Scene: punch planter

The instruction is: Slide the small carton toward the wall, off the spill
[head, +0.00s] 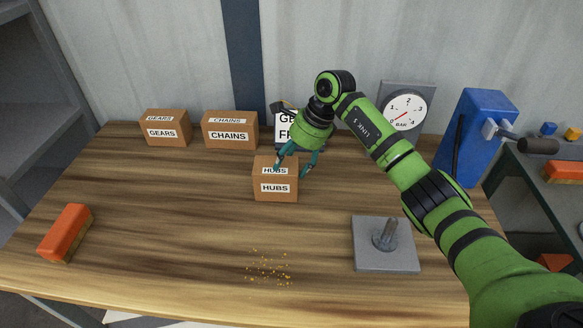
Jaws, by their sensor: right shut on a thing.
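The small brown carton labelled HUBS (275,196) stands upright on the wooden table, nearer the wall than the spill and apart from it. The spill (268,269) is a scatter of yellow specks near the table's front edge, with bare wood between it and the carton. My right gripper (294,168) reaches down over the carton from behind and is shut on it, with one finger over its top and the other by its right side. The exact contact is partly hidden. My left gripper is not in view.
Cartons labelled GEARS (163,133) and CHAINS (230,135) stand along the wall. A white sign (285,130) is partly behind my arm. An orange block (64,236) lies left, a grey plate with a post (370,258) right. A gauge (404,111) and blue box (477,130) stand at back right.

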